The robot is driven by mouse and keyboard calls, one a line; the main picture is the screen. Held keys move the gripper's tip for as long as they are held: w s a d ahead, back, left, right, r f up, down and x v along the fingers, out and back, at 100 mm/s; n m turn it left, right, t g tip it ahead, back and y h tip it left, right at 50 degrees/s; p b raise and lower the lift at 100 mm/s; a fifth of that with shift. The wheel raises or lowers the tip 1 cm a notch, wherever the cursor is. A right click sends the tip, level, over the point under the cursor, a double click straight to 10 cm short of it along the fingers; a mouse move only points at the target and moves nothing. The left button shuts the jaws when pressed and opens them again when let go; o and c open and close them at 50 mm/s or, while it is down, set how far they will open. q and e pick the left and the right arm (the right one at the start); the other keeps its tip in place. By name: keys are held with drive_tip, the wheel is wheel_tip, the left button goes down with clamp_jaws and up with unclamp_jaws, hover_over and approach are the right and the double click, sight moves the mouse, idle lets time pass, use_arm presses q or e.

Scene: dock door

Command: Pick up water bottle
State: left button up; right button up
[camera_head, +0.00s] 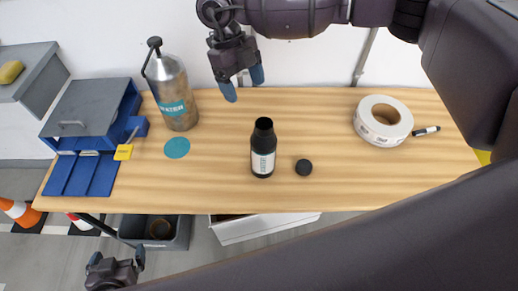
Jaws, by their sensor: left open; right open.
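A silver metal bottle (172,98) with a teal label that seems to read "WATER" and a dark spout stands upright at the table's back left. A dark bottle (263,150) with a pale label stands upright mid-table, its small label text hard to read. A black cap (303,167) lies to its right. My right gripper (243,84) is open and empty, between the two bottles in the picture, near the table's back edge and apart from both. My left gripper (117,262) is open and empty at the lower left, in front of the table.
The wooden table (340,180) also holds a tape roll (383,121), a marker (426,131), a teal disc (177,148) and a blue-grey box (92,115). A grey bin (160,232) and a white box (262,226) are below the front edge. My arms cover the right side and bottom.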

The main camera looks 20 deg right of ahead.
hover_over(262, 122)
drive_tip(key=a, duration=0.2)
wheel_tip(262, 122, down, 6)
drive_tip(key=shift+d+r, duration=0.1)
drive_tip(key=shift+r, duration=0.05)
drive_tip(key=shift+d+p+x, duration=0.15)
drive_tip(key=shift+p+x, duration=0.1)
drive_tip(key=shift+x, duration=0.9)
drive_tip(key=shift+d+p+x, duration=0.2)
drive_tip(key=shift+x, duration=0.95)
drive_tip(key=shift+r, duration=0.1)
drive_tip(key=c, duration=0.9)
use_arm(q)
drive_tip(key=shift+s+r, duration=0.4)
drive_tip(key=shift+s, duration=0.1)
use_arm(e)
drive_tip(key=c, duration=0.5)
